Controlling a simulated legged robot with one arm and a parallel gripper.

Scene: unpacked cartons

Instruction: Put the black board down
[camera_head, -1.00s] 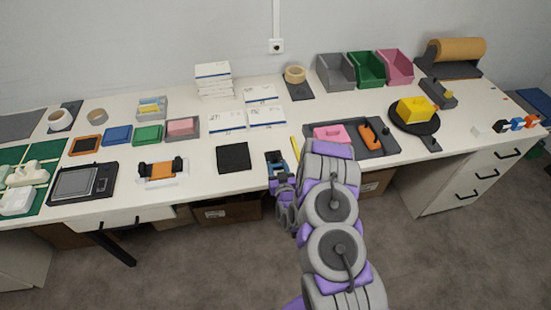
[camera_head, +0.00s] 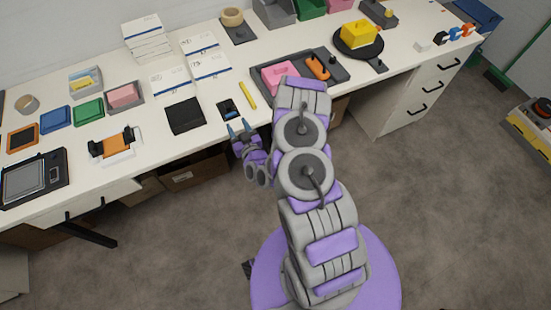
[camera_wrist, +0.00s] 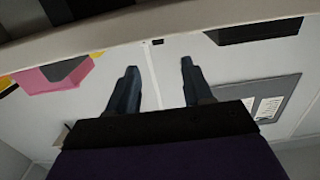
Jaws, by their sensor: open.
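A small flat black board (camera_head: 228,108) with a blue mark lies on the white table near its front edge, in the head view. A larger plain black square (camera_head: 185,115) lies flat to its left. My gripper (camera_head: 238,126) is open and empty just in front of the small board, at the table's edge, with a gap between the fingertips and the board. In the wrist view my gripper (camera_wrist: 159,66) shows two spread fingers with nothing between them. A dark flat shape (camera_wrist: 255,30) is at the upper right there; I cannot tell which item it is.
A yellow strip (camera_head: 248,95) lies right of the small board. A dark tray (camera_head: 300,77) with a pink block and an orange tool is further right. White cartons (camera_head: 200,43) stand behind. An orange-and-white device (camera_head: 112,143) is at the left. Open floor lies in front of the table.

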